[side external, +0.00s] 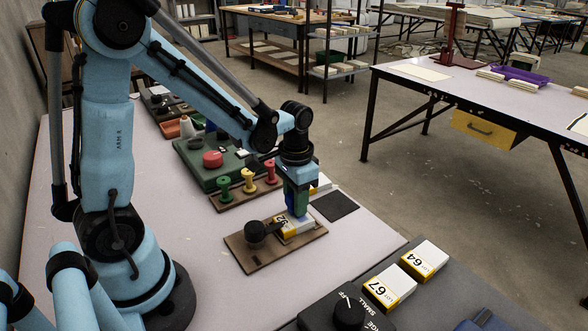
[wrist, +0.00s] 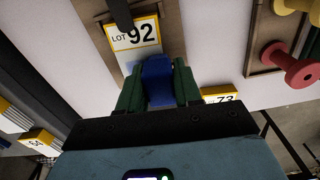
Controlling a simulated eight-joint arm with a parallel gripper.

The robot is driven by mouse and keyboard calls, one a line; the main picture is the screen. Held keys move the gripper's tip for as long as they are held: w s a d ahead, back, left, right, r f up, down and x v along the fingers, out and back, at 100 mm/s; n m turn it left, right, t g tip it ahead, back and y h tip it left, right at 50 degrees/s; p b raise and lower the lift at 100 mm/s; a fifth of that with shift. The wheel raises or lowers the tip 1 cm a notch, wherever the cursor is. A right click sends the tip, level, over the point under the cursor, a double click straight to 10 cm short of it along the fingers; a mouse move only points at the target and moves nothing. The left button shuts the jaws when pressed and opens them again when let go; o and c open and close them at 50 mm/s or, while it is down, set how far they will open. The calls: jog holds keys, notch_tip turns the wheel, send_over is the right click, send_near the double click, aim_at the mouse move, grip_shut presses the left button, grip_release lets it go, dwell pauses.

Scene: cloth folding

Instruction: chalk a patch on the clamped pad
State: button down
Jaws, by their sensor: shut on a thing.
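The white pad with a yellow-edged "LOT 92" label (side external: 297,228) lies on a brown wooden board (side external: 268,262). A dark clamp with a round black knob (side external: 255,232) stands at its left. The labelled pad (wrist: 133,37) also shows in the wrist view, with the dark clamp arm (wrist: 121,14) over its far edge. My gripper (side external: 297,204) points down over the pad's far part. Its green fingers are shut on a blue block (wrist: 158,80), likely the chalk. The block's lower end is at or just above the pad; I cannot tell whether they touch.
A wooden rack with green, yellow and red spools (side external: 249,181) stands behind the board. A green case with a red knob (side external: 212,159) is farther back. A black square (side external: 334,206) lies at right. Boxes 67 (side external: 390,287) and 64 (side external: 425,260) sit in front, near a dial box (side external: 347,314).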

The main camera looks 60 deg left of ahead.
jog(key=shift+a, duration=0.5)
jog(key=shift+d+r, duration=0.15)
jog(key=shift+r, duration=3.9)
jog(key=s+d, duration=0.3)
jog(key=d, duration=0.1)
send_over(270, 204)
jog(key=shift+n, duration=0.4)
notch_tip(270, 204, down, 7)
jog(key=shift+r, duration=0.2)
jog(key=shift+f, duration=2)
jog(key=shift+f, duration=0.1)
